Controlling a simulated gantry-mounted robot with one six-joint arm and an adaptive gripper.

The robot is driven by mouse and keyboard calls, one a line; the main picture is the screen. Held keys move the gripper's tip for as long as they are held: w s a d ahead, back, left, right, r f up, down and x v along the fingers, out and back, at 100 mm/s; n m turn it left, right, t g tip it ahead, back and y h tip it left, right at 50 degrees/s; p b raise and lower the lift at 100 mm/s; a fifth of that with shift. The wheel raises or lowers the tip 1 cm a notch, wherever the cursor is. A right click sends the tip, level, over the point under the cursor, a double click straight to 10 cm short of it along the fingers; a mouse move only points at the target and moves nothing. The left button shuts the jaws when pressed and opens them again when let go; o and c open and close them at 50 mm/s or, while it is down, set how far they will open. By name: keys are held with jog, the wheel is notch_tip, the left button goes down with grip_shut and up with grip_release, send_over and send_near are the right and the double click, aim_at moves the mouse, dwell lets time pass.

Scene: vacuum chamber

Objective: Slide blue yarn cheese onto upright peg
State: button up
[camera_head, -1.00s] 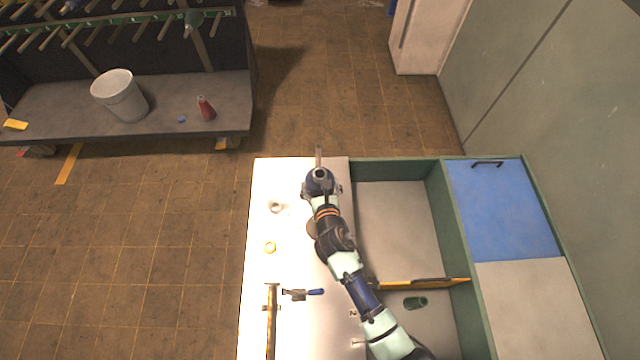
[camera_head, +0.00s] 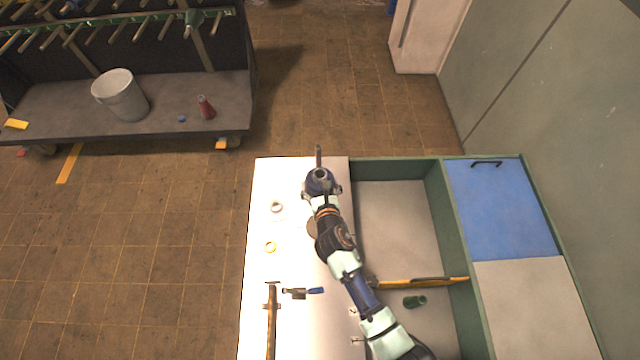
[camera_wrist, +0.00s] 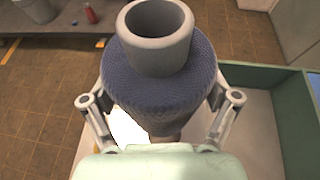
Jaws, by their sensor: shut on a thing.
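The blue yarn cheese (camera_wrist: 160,92) fills the middle of the wrist view, a wound tapered package with a grey tube (camera_wrist: 157,57) standing out of its end. My gripper (camera_wrist: 160,108) is shut on it, with a finger on each side. In the head view the cheese (camera_head: 316,187) is at the end of my arm, over the far end of the white bench top. A thin upright post (camera_head: 318,154), which looks like the peg, shows just beyond the cheese. Its lower part is hidden, and I cannot tell whether it touches the tube. The wrist view does not show the post.
The bench top (camera_head: 262,205) holds a white ring (camera_head: 277,206), a yellow ring (camera_head: 270,246), a blue-handled tool (camera_head: 300,293) and a long-handled tool (camera_head: 271,325). Green-walled bins (camera_head: 434,190) lie to the right. A pegged rack (camera_head: 215,85) stands across open floor at upper left.

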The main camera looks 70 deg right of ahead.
dwell(0.5)
jog(key=shift+f+b, duration=1.7)
jog(key=shift+f, duration=0.75)
jog(key=shift+p, duration=0.75)
jog(key=shift+f, duration=0.1)
jog(key=shift+f+b, duration=2.05)
jog(key=shift+f, duration=0.35)
jog(key=shift+f, duration=0.15)
jog(key=shift+f+b, duration=2.05)
jog(key=shift+f, duration=0.3)
